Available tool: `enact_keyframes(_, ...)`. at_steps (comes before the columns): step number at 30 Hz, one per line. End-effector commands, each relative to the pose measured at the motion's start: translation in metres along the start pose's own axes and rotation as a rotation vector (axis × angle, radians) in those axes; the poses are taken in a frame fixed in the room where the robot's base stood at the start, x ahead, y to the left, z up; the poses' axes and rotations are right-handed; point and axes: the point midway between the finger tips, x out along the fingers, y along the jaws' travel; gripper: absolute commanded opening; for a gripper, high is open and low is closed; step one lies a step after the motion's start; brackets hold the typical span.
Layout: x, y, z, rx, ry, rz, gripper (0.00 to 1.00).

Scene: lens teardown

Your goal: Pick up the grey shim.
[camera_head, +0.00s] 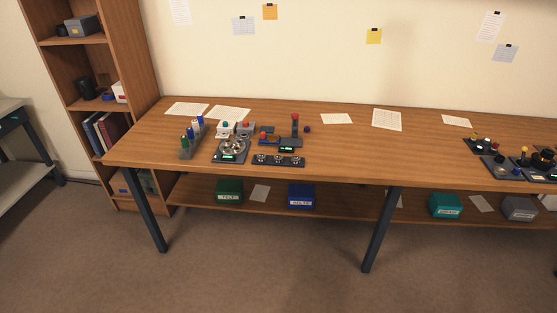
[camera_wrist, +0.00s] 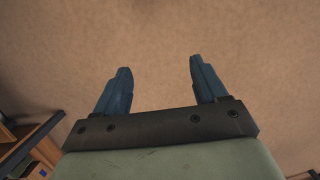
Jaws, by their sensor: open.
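My gripper (camera_wrist: 159,72) shows in the wrist view with its two blue fingers wide apart and nothing between them. It is over the bare floor, away from the bench top. It does not show in the head view. I cannot make out the grey shim for sure in either view. In the head view, a group of small teardown parts and dark fixtures stands on the left part of the bench (camera_head: 350,152). It includes a round dark fixture (camera_head: 231,151) and a low tray with several round seats (camera_head: 279,160). These are too small to tell a shim apart.
A second group of fixtures (camera_head: 512,160) stands at the bench's right end. Paper sheets (camera_head: 387,120) lie along the back. The bench middle is clear. A shelf unit (camera_head: 128,60) stands left. Green (camera_head: 229,191) and blue (camera_head: 301,196) boxes sit on the lower shelf.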

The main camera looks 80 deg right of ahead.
Motion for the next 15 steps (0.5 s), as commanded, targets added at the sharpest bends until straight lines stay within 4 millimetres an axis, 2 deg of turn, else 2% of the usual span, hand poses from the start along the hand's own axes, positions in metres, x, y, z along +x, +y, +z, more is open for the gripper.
enact_keyframes(1, -0.014, 0.005, -0.013, 0.010, 0.026, -0.002, 0.72)
enact_keyframes(8, -0.073, 0.043, -0.059, 0.073, 0.117, -0.011, 0.72)
enact_keyframes(11, -0.099, 0.071, -0.077, 0.114, 0.152, -0.015, 0.72)
enact_keyframes(15, -0.134, 0.123, -0.095, 0.186, 0.186, -0.021, 0.72)
